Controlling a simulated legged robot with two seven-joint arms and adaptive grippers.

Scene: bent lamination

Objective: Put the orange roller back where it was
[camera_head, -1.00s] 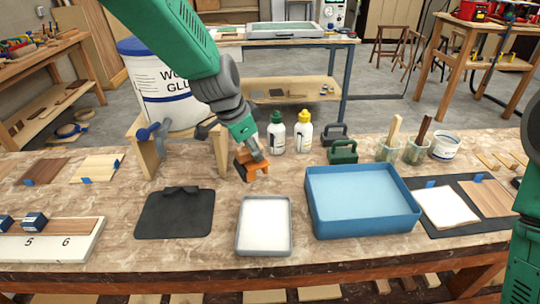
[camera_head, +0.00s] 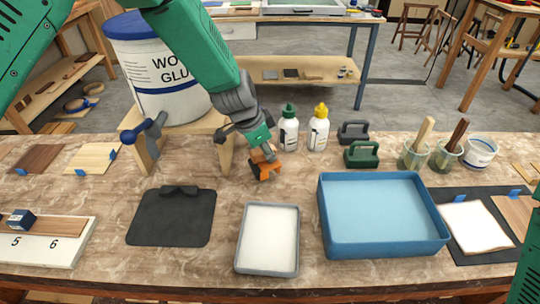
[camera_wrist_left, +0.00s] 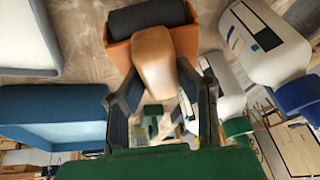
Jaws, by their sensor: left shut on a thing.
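The orange roller (camera_head: 265,166) is at the middle of the bench, behind the white-filled grey tray (camera_head: 268,240) and in front of the glue bottles. In the left wrist view the roller (camera_wrist_left: 120,52) shows an orange frame, a dark cylinder and a tan handle (camera_wrist_left: 154,60). My left gripper (camera_head: 259,147) is shut on the roller, its fingers on either side of the handle in the left wrist view (camera_wrist_left: 160,95). Whether the roller touches the bench, I cannot tell. My right gripper is out of view.
A green-capped bottle (camera_head: 288,130) and a yellow-capped bottle (camera_head: 318,128) stand close behind the roller. A blue tub (camera_head: 382,245) is at right, a black clipboard-like mat (camera_head: 170,220) at left. A wooden stand (camera_head: 228,155) holds a large glue bucket (camera_head: 160,75).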

